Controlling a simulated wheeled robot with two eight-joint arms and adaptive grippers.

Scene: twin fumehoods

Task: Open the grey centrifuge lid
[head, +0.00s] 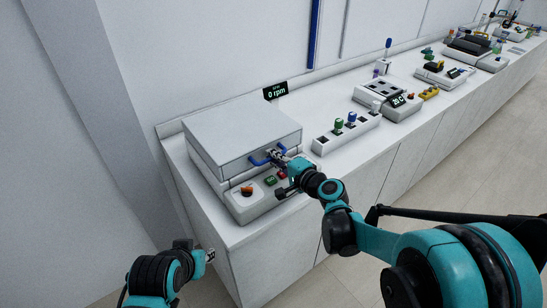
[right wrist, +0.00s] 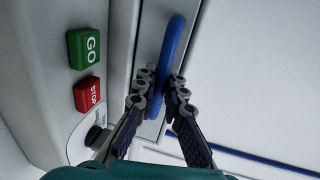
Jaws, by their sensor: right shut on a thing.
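The grey centrifuge lid (head: 240,133) lies level over the white centrifuge body (head: 212,183) at the near left end of the bench and looks closed. A blue bar handle (head: 260,162) runs along its front. My right gripper (head: 279,157) is shut on this handle near its right end. In the right wrist view the two fingers (right wrist: 160,85) stand on either side of the blue handle (right wrist: 171,45). My left gripper (head: 210,256) is low in front of the bench, away from the centrifuge; its finger opening is too small to tell.
The front panel has a green GO button (right wrist: 84,49), a red STOP button (right wrist: 88,95) and an orange-red knob (head: 247,190). A display (head: 276,90) behind reads 0 rpm. A white tube rack (head: 346,135) stands to the right. A wall is close on the left.

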